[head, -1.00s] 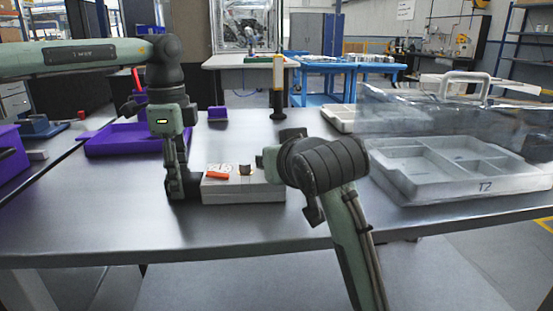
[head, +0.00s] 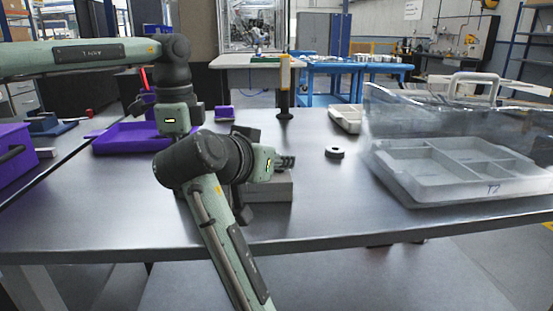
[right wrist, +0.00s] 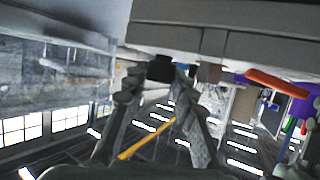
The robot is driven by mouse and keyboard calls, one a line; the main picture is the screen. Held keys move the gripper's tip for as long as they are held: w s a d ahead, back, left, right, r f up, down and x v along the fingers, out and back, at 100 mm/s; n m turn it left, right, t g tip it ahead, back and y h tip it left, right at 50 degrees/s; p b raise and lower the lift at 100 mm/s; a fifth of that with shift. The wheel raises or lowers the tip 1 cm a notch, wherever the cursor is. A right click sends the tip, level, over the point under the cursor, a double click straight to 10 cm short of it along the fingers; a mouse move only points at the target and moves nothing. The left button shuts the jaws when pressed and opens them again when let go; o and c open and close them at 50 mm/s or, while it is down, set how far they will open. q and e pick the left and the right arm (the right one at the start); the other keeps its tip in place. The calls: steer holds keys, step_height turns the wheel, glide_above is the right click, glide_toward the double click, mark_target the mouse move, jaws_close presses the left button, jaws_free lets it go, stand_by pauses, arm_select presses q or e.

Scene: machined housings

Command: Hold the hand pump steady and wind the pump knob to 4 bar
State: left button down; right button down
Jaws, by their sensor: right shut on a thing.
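The hand pump is a low pale-grey box (head: 278,190) on the table, mostly hidden behind my right arm in the head view. The right wrist view shows it upside down as a grey body (right wrist: 235,45), with an orange bar (right wrist: 283,83) and a brownish block (right wrist: 208,73) on it. My right gripper (right wrist: 160,82) is shut on a small black part (right wrist: 161,68) at the pump, apparently the pump knob. No pressure reading can be made out. My left arm comes down at the pump's left end; its fingers are hidden behind my right arm.
A purple tray (head: 125,138) is at the left, and a black-and-yellow post (head: 285,90) stands at the back. The front table edge is clear.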

stand_by(0.5)
steer(key=c, duration=1.2)
jaws_free()
steer(key=shift+d, duration=0.1)
